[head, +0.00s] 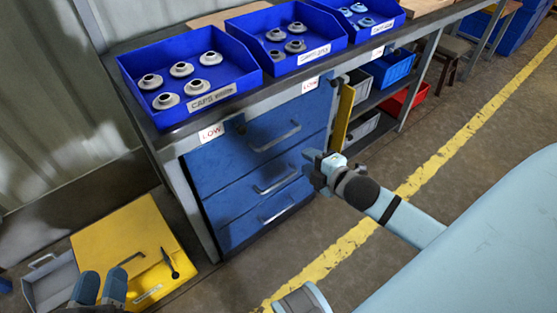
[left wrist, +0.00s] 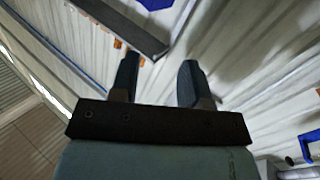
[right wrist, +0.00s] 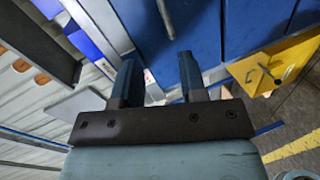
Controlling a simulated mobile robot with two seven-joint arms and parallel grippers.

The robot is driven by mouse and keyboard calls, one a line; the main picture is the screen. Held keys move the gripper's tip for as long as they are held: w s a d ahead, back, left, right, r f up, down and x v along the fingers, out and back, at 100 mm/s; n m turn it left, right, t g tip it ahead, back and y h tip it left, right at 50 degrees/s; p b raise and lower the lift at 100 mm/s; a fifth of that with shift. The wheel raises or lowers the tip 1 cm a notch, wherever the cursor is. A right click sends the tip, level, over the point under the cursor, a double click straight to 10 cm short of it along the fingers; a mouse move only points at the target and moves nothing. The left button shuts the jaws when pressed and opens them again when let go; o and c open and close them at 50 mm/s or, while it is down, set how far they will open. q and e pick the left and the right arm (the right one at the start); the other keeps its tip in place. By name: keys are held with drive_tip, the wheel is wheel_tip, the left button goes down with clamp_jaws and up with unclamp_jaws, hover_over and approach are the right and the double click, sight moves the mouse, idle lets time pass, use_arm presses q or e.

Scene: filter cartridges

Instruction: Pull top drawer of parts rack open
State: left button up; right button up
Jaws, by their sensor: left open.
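The parts rack is a set of blue drawers under a dark bench. Its top drawer (head: 249,150) is closed, with a grey bar handle (head: 275,137) and a LOW label above. Lower drawers (head: 243,187) are also closed. My right gripper (head: 312,163) is to the right of the drawer fronts in the head view, clear of the top handle. Its fingers are apart and empty in the right wrist view (right wrist: 158,75), with blue fronts beyond. My left gripper (head: 98,286) is at the lower left, away from the rack. Its fingers are apart and empty in the left wrist view (left wrist: 158,80).
Blue trays (head: 150,62) of caps stand on the bench top (head: 250,100). A yellow panel (head: 343,118) stands upright right of the drawers. Shelves with bins (head: 390,68) are further right. Floor in front is clear.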

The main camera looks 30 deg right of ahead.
sight(279, 138)
use_arm(q)
wheel_tip(279, 138, down, 6)
drive_tip(key=m+g+b, duration=0.1)
drive_tip(key=b, duration=0.6)
drive_tip(key=shift+w+d+m+h, duration=0.15)
drive_tip(key=shift+d+m+h, duration=0.1)
drive_tip(key=shift+m+h, duration=0.15)
use_arm(e)
drive_tip(key=shift+n+t, duration=0.3)
drive_tip(key=shift+n, duration=0.6)
drive_tip(key=shift+d+f+x, duration=0.2)
drive_tip(key=shift+d+x, duration=0.1)
drive_tip(key=shift+x, duration=2.2)
drive_tip(key=shift+d+f+x, duration=0.25)
drive_tip(key=shift+x, duration=2.3)
drive_tip(key=shift+d+f+x, duration=0.2)
drive_tip(key=shift+d+x, duration=0.1)
drive_tip(key=shift+x, duration=2.2)
drive_tip(key=shift+s, duration=0.1)
clamp_jaws()
